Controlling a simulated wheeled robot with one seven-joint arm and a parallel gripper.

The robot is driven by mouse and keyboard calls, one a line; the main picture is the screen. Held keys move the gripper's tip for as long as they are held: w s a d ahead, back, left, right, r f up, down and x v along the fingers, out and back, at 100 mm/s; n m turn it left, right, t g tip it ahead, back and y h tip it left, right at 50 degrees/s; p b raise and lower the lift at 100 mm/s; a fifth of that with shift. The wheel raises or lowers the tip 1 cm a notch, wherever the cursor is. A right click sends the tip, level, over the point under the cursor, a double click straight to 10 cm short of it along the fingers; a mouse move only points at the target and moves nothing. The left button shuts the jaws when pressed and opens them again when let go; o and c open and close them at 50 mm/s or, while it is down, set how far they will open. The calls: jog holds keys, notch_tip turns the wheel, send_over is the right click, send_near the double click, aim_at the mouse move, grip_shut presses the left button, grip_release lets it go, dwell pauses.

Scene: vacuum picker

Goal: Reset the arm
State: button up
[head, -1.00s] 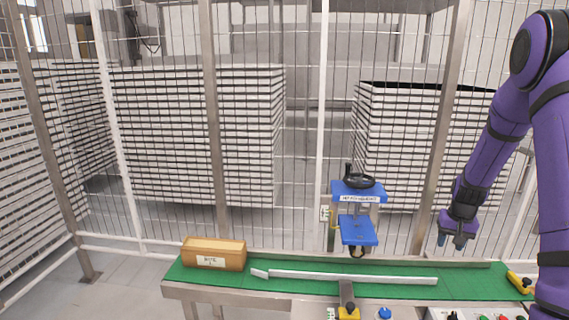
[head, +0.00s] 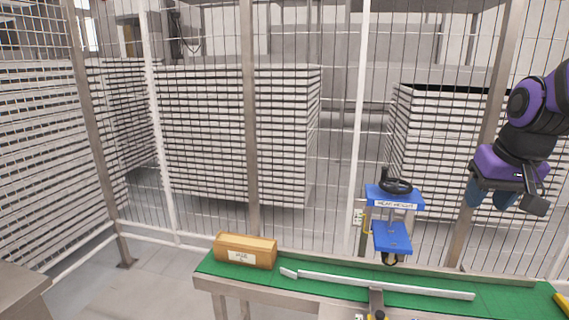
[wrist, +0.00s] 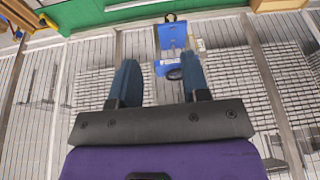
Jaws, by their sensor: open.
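My gripper (head: 492,196) is at the right of the head view, raised above the right part of the green conveyor (head: 320,278), in front of the wire fence. Its two blue-grey fingers are apart with nothing between them. In the wrist view my gripper (wrist: 160,80) also shows open and empty. The blue device with a black handwheel (head: 393,215) stands left of my gripper in the head view, apart from it. In the wrist view the blue device (wrist: 172,40) shows beyond the fingertips.
A tan box with a label (head: 246,251) sits at the conveyor's left end. A pale bar (head: 385,284) lies along the belt. A wire fence (head: 249,130) stands behind, with stacked white trays (head: 240,130) beyond it. A yellow part (head: 562,303) shows at the lower right edge.

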jog(key=s+a+r+n, duration=0.1)
jog(key=s+a, duration=0.2)
jog(key=s, duration=0.4)
jog(key=s+a+r+n+t, duration=0.1)
jog(key=s+a+r, duration=0.1)
jog(key=s, duration=0.5)
jog(key=shift+s+a, duration=0.2)
jog(key=shift+a, duration=0.25)
